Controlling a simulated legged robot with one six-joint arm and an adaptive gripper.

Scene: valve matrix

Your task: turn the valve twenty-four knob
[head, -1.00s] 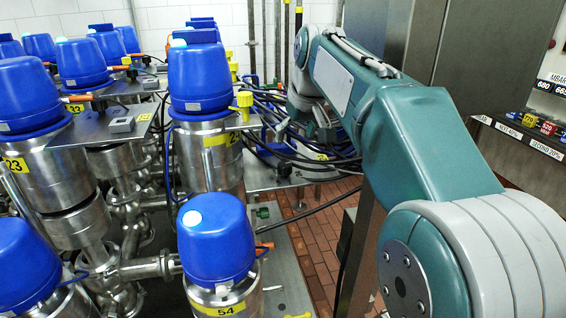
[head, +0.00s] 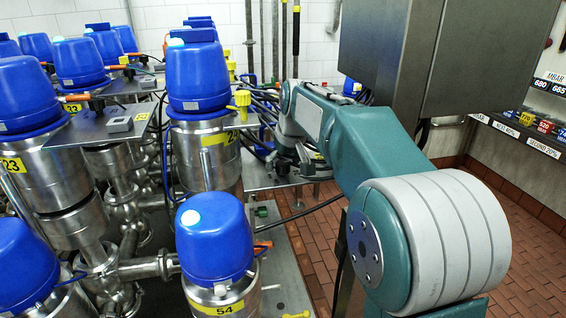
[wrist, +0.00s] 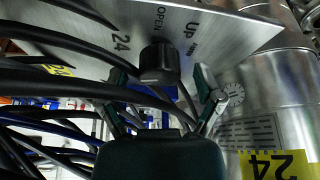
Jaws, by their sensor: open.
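The valve twenty-four knob (wrist: 158,62) is a dark ribbed cap on a metal plate (wrist: 215,28) marked 24, OPEN and UP in the wrist view. My gripper (wrist: 160,80) is open. Its two dark green fingers stand on either side of the knob, with visible gaps. The valve twenty-four body (head: 207,160) is a steel cylinder with a blue cap in the head view. Its yellow 24 label (wrist: 277,165) shows upside down in the wrist view. In the head view the knob is not clearly seen among cables and my arm.
Several dark cables (wrist: 60,90) cross close to my gripper's left side in the wrist view. Another blue-capped valve (head: 214,240), labelled 54, stands nearer in the head view. A steel cabinet (head: 430,60) is at the upper right. The tiled floor (head: 510,260) is open at right.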

